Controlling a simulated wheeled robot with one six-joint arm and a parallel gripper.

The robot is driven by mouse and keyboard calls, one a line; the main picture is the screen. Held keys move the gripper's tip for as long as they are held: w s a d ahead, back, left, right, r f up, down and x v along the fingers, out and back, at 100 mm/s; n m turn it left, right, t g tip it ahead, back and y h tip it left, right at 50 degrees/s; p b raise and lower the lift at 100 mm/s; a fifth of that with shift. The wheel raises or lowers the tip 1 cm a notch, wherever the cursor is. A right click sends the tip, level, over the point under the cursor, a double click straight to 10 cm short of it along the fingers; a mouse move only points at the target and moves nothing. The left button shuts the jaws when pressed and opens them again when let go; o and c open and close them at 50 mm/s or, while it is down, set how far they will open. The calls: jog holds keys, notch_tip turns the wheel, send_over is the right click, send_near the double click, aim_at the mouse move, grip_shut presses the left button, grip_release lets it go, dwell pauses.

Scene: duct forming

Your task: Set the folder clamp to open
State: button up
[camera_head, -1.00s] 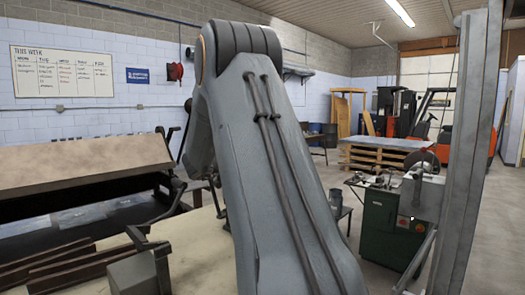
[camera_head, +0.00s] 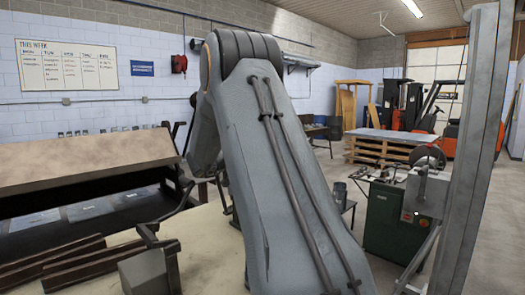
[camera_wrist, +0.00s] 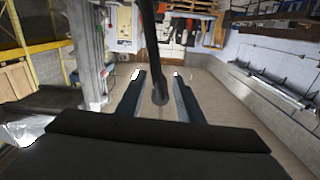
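The folder (camera_head: 85,160) stands at the left in the head view, with a long tan upper beam and dark metal below. Dark levers (camera_head: 178,190) show at its right end; I cannot tell from this view which one is the clamp lever. In the wrist view a dark lever with a rounded end (camera_wrist: 160,97) comes down from the top edge between the fingers of my gripper (camera_wrist: 160,78). The fingers are apart, with a gap visible on both sides of the lever. My gripper is hidden behind my arm in the head view.
A pale table surface (camera_head: 205,262) lies in front of the folder, with dark metal bars (camera_head: 50,264) on it. A green cabinet (camera_head: 391,222) with a grey machine on top stands at the right. Pallets (camera_head: 378,148) and a forklift are further back, with open floor around them.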

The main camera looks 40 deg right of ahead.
jog(key=shift+r, duration=0.15)
notch_tip(320, 180, up, 10)
jog(key=b, duration=0.3)
jog(key=shift+b, duration=0.35)
